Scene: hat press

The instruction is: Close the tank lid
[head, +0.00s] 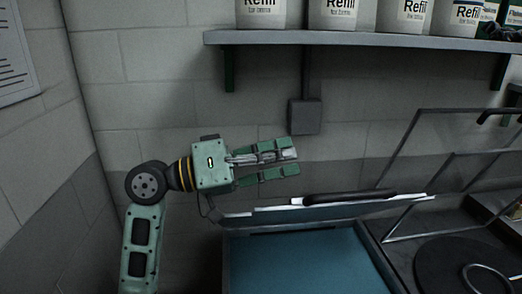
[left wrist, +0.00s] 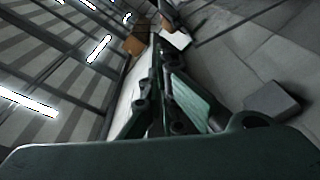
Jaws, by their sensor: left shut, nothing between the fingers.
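The tank (head: 375,250) stands at the bottom centre of the head view, its top open over a blue surface inside. Its lid (head: 330,211) is raised at the tank's back edge and shows almost edge-on, with a dark bar handle (head: 350,197) along its top. My left gripper (head: 298,162) is above the left part of the lid, fingers pointing right. It is shut and empty, and looks apart from the lid. Its fingers also show in the left wrist view (left wrist: 165,95), where I cannot make out the lid. My right gripper is not in view.
A shelf (head: 400,38) with several white refill containers runs along the wall above. A grey wall box (head: 305,116) is just above the gripper. A metal frame (head: 455,155) and a round dark plate (head: 465,268) are right of the tank. A side wall is close on the left.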

